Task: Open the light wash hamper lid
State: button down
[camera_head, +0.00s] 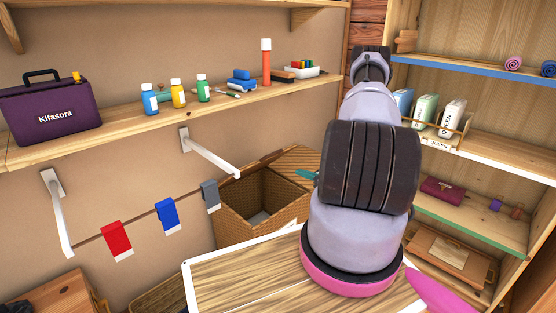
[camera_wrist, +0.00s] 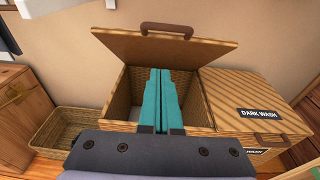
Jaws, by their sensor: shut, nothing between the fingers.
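The light wash hamper (camera_head: 245,212) is a woven wicker bin in the left half of a double hamper. Its lid (camera_wrist: 165,50) stands raised at the back in the wrist view, with a brown handle (camera_wrist: 166,30) on its upper edge. The open compartment shows beneath it. My gripper (camera_wrist: 157,72) has teal fingers, shut and empty, over the open compartment in the wrist view. In the head view only a teal bit of my gripper (camera_head: 306,174) shows beside my arm, at the hamper's right. Whether the fingers touch the lid is unclear.
The dark wash lid (camera_wrist: 250,95) is closed, to the right. A low wicker basket (camera_wrist: 55,128) and a wooden cabinet (camera_wrist: 22,105) stand to the left. A shelf (camera_head: 120,135) with bottles and a line with hanging cloths (camera_head: 166,216) run along the wall.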

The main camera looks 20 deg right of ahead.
jog(key=r+x, duration=0.2)
jog(key=x, duration=1)
jog(key=shift+w+r, duration=0.35)
jog(key=shift+w, duration=0.25)
